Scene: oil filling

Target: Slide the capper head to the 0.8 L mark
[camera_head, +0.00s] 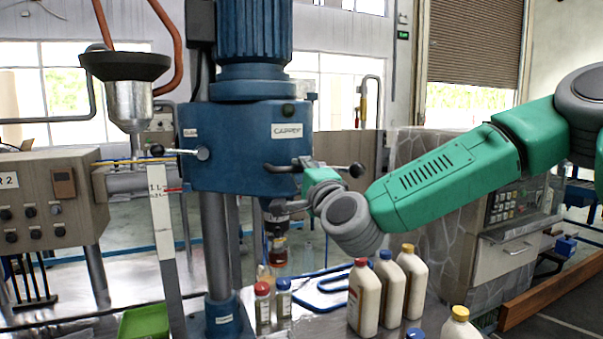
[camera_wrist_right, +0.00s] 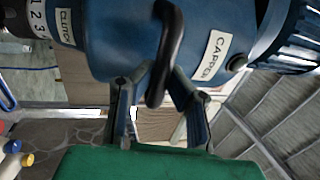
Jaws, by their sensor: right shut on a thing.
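The blue capper head (camera_head: 235,150), labelled CAPPER, sits on a grey column under a ribbed blue motor; it also fills the top of the right wrist view (camera_wrist_right: 110,40). A white upright scale (camera_head: 162,235) stands to its left, with 1 L readable near its top and a red mark just below. The 0.8 L mark is not readable. My right gripper (camera_head: 303,172) is at the head's right front, shut on a black handle (camera_wrist_right: 165,55), whose loop passes between the fingers in the right wrist view. My left gripper is not in view.
Several capped bottles (camera_head: 365,297) stand on the table below my right arm. Two small jars (camera_head: 262,302) stand nearer the column. A control box (camera_head: 50,200) is at left, with a green tray (camera_head: 145,322) below. A stone-patterned cabinet (camera_head: 440,200) is at right.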

